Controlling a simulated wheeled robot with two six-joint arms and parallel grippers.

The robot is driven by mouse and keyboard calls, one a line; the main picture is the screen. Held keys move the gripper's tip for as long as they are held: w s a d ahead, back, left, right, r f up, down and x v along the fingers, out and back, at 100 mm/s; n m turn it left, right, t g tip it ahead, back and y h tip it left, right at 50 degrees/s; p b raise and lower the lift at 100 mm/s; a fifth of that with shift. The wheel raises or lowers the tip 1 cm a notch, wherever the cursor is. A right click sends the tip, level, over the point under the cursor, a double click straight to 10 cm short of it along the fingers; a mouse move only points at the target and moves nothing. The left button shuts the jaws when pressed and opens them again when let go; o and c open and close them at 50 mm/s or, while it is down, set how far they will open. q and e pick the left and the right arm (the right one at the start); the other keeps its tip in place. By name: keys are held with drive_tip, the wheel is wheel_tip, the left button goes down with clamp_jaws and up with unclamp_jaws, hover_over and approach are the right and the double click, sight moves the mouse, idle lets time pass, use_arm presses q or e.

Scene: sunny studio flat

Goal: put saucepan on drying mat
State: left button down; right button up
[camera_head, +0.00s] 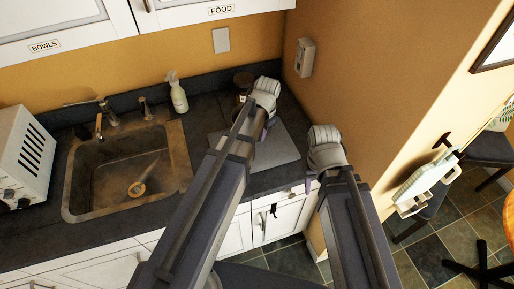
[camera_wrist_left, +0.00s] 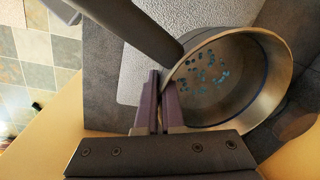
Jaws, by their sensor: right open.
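The saucepan (camera_wrist_left: 272,62) is a round metal pan with blue specks inside, on the right of the left wrist view. A dark bar, apparently its handle, runs to the upper left. My left gripper (camera_wrist_left: 162,84) has its purple fingers close together on the near rim. It also shows in the head view (camera_head: 264,132), above the grey drying mat (camera_head: 284,151). The mat (camera_wrist_left: 152,38) lies below the pan, which overlaps it; whether they touch I cannot tell. My right gripper (camera_head: 310,186) is open by the counter's front edge.
A sink (camera_head: 178,150) with a utensil inside is on the left. A white toaster oven (camera_head: 22,155) stands far left. The orange wall (camera_head: 350,90) closes the counter's right side.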

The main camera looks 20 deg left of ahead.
use_arm(q)
wheel_tip(320, 180, down, 6)
drive_tip(key=b, duration=0.5)
drive_tip(key=shift+r, duration=0.15)
wheel_tip(320, 180, down, 4)
drive_tip(key=b, duration=0.4)
drive_tip(key=shift+r, duration=0.15)
drive_tip(key=c, duration=1.5)
unclamp_jaws()
drive_tip(key=shift+f, duration=0.2)
drive_tip(key=o, duration=0.5)
drive_tip(key=shift+c, duration=0.2)
drive_tip(key=shift+r, duration=0.15)
